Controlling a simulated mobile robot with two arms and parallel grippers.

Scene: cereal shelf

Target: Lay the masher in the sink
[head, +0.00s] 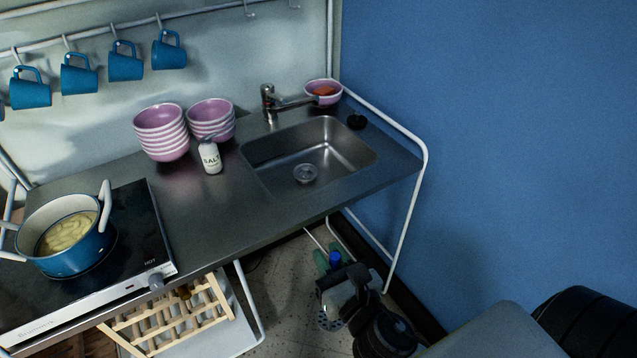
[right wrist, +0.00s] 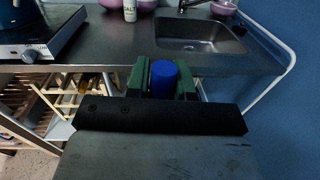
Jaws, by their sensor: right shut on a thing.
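The masher's blue handle end (head: 336,259) sticks up between the green fingers of my right gripper (head: 329,265), and its perforated plate (head: 328,319) appears to hang below. My right gripper is shut on the masher, in front of and below the counter's front edge. The right wrist view shows the blue handle (right wrist: 163,78) between the green fingers; the plate is hidden there. The steel sink (head: 340,143) is at the counter's right end, with a drain (head: 306,174) in its floor, and its basin looks empty. My left gripper is not in view.
A tap (head: 268,102) stands behind the sink, beside a pink bowl (head: 322,92) with something orange inside. Left are a salt shaker (head: 210,157), stacked bowls (head: 162,132) and a pot (head: 62,235) on the hob. A white rail (head: 423,160) and blue wall bound the right.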

